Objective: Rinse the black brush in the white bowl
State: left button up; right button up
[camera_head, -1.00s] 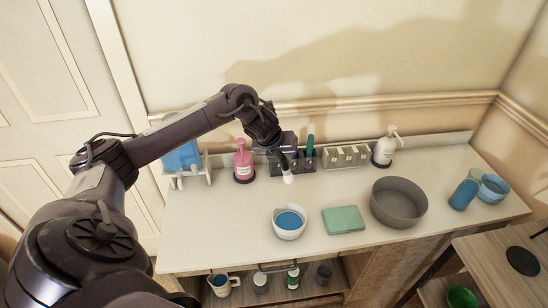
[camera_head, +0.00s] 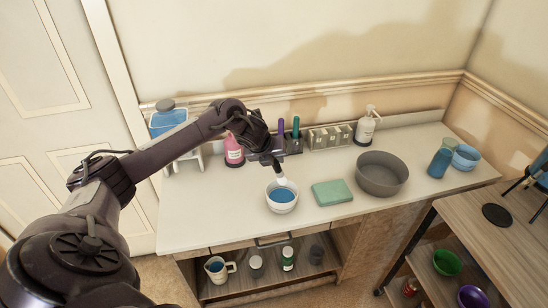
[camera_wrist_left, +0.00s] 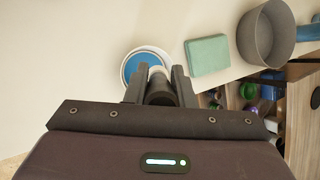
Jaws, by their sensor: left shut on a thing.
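My left gripper (camera_head: 273,160) is shut on the black brush, which points down with its pale tip (camera_head: 281,181) lowest. The white bowl (camera_head: 282,208) stands on the counter and holds blue liquid. The tip overlaps the bowl's far rim in the head view; I cannot tell whether it is above the liquid or touching it. In the left wrist view, the black brush (camera_wrist_left: 160,92) sits between the two fingers, with the white bowl (camera_wrist_left: 128,54) just beyond, partly hidden by the fingers. My right gripper is not in view.
A green folded cloth (camera_head: 332,192) and a grey basin (camera_head: 381,174) stand right of the bowl. A pink bottle (camera_head: 234,152), a holder with upright purple and green tools (camera_head: 289,140), and a white pump bottle (camera_head: 367,127) line the back. The counter's front left is clear.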

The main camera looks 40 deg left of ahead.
aim_at(278, 177)
pick_arm(q)
notch_tip(278, 177, down, 3)
jog(key=shift+r+b, duration=0.15)
jog(key=shift+b, duration=0.65)
notch_tip(278, 177, down, 2)
jog(key=shift+f+b, duration=0.25)
jog(key=shift+b, duration=0.8)
jog(key=shift+f+b, duration=1.2)
jog(key=shift+f, duration=0.45)
jog(key=shift+w+d, duration=0.2)
jog(key=shift+d, duration=0.3)
jog(key=shift+w+d, duration=0.15)
jog(key=shift+d, duration=0.3)
jog(key=shift+a, duration=0.1)
